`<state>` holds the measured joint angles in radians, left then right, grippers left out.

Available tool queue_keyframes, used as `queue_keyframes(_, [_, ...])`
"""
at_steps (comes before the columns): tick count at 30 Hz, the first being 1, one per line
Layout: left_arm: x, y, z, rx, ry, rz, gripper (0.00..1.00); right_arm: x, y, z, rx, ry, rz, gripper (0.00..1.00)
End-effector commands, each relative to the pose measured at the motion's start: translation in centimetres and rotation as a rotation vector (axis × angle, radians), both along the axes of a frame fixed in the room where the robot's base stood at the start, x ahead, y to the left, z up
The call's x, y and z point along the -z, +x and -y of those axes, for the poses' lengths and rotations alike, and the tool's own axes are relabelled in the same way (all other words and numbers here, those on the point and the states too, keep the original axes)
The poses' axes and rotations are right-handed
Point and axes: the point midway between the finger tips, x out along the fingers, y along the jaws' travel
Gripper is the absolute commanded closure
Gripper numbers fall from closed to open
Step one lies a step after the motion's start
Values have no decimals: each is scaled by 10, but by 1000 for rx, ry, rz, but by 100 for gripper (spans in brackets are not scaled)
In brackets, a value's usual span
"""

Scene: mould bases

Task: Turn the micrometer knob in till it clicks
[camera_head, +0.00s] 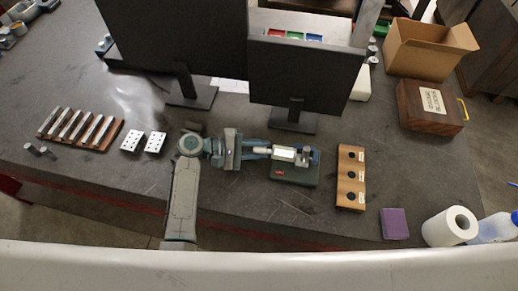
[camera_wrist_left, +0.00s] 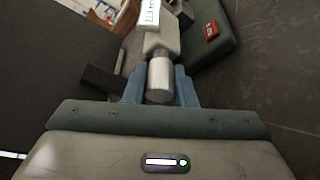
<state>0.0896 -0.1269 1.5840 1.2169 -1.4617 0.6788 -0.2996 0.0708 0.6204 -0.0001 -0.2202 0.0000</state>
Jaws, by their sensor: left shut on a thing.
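The micrometer (camera_head: 291,156) lies in a dark green stand (camera_head: 293,176) in the middle of the bench. Its light-coloured knob (camera_wrist_left: 160,80) points at my left gripper in the left wrist view. My left gripper (camera_head: 263,152) reaches in from the left and is shut on the knob, with one blue finger on each side of it. The white label and body of the micrometer (camera_wrist_left: 160,38) show beyond the knob. The right gripper is in neither view.
A wooden block with three holes (camera_head: 351,178) stands just right of the stand. Monitors (camera_head: 305,75) stand behind. A purple block (camera_head: 395,224) and a paper roll (camera_head: 450,227) lie at the right.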

Motion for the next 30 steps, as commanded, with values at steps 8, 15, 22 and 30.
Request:
queue_keyframes(8, [3, 0, 0, 1, -34, 169, 99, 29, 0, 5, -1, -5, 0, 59])
queue_keyframes(15, [0, 0, 0, 1, -37, 182, 99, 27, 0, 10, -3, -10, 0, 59])
queue_keyframes(22, [0, 0, 0, 0, -36, 182, 54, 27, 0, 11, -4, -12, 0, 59])
queue_keyframes(30, [1, 0, -1, 0, -36, 183, 54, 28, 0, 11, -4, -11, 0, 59])
